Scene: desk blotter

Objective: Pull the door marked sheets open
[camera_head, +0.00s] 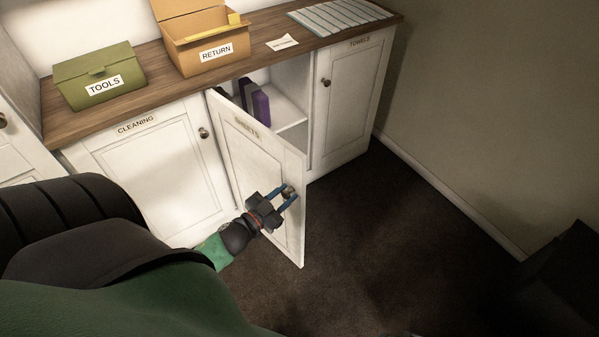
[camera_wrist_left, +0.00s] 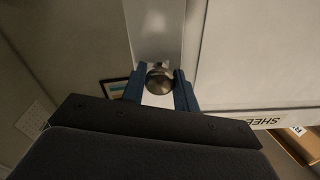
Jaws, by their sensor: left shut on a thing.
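The white door marked SHEETS (camera_head: 255,150) stands partly open, swung out from the middle of the cabinet. It also shows in the left wrist view (camera_wrist_left: 250,60). My left gripper (camera_head: 289,193) is at the door's free edge, shut on the round metal knob (camera_wrist_left: 159,80), with its blue fingers on both sides of it. Behind the door, the cabinet interior shows a shelf (camera_head: 288,117) with dark and purple folded items (camera_head: 258,103); the door hides the rest. My right gripper is not in view.
The CLEANING door (camera_head: 155,170) at left and TOWELS door (camera_head: 345,100) at right are closed. A green TOOLS box (camera_head: 100,78), an open RETURN box (camera_head: 203,45), a card and a striped cloth (camera_head: 340,15) are on the wooden counter. The dark floor (camera_head: 390,240) right of the door is clear.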

